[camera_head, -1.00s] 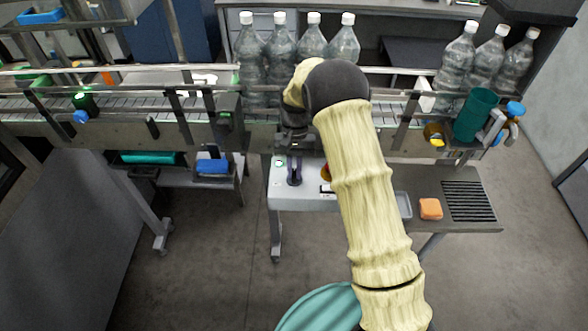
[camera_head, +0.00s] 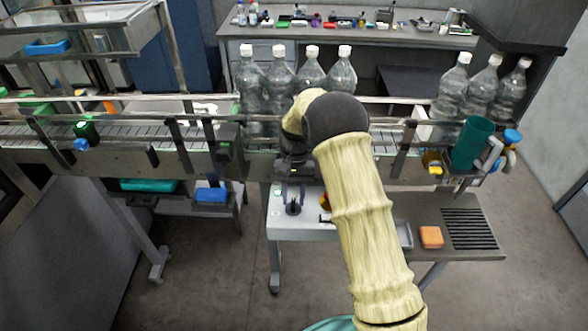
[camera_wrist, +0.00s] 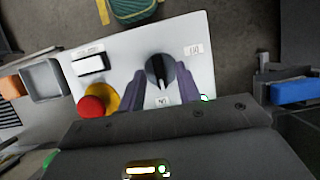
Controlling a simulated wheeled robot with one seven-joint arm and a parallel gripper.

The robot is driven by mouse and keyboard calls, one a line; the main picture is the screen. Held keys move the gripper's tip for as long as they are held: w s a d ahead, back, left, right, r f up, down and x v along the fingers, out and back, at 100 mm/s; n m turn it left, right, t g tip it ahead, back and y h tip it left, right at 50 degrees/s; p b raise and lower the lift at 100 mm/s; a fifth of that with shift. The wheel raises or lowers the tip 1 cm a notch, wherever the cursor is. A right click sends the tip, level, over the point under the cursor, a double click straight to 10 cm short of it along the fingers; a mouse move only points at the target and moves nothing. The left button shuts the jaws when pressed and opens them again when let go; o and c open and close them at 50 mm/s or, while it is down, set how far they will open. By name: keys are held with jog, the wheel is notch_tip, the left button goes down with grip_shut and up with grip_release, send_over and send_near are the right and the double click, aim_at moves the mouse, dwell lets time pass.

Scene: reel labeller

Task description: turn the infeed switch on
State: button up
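The infeed switch appears to be the black rotary knob (camera_wrist: 158,70) on a light control panel (camera_wrist: 200,30) in the wrist view. A pale line on the knob runs toward a small label (camera_wrist: 163,101) near the wrist side; another label (camera_wrist: 193,50) sits beside the knob. I cannot read either surely. My gripper (camera_wrist: 160,76) has its two purple fingers apart, one on each side of the knob. A pale gap shows at the left finger; the right finger looks very close, contact unclear. In the head view the knob (camera_head: 293,208) is below my gripper (camera_head: 292,190).
A red button (camera_wrist: 92,105) on a yellow base and a white-and-black rocker (camera_wrist: 90,64) share the panel. A grey tray (camera_wrist: 44,78) and orange block (camera_head: 431,237) lie beside it. The conveyor (camera_head: 100,150) with bottles (camera_head: 250,88) runs behind.

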jog(key=b+v, duration=0.2)
jog(key=v, duration=1.4)
jog(key=shift+w+r, duration=0.2)
jog(key=shift+r, duration=0.1)
jog(key=shift+d, duration=0.15)
jog(key=s+d+f+t, duration=0.2)
jog(key=s+d, duration=0.3)
jog(key=s, duration=0.3)
jog(key=s+d+f+t, duration=0.2)
jog(key=s+d, duration=0.3)
jog(key=s, duration=0.4)
jog(key=s+d+f+t, duration=0.2)
jog(key=s+d, duration=0.3)
jog(key=s, duration=0.4)
jog(key=shift+n+t, duration=0.3)
jog(key=shift+t, duration=0.2)
jog(key=shift+s, duration=0.1)
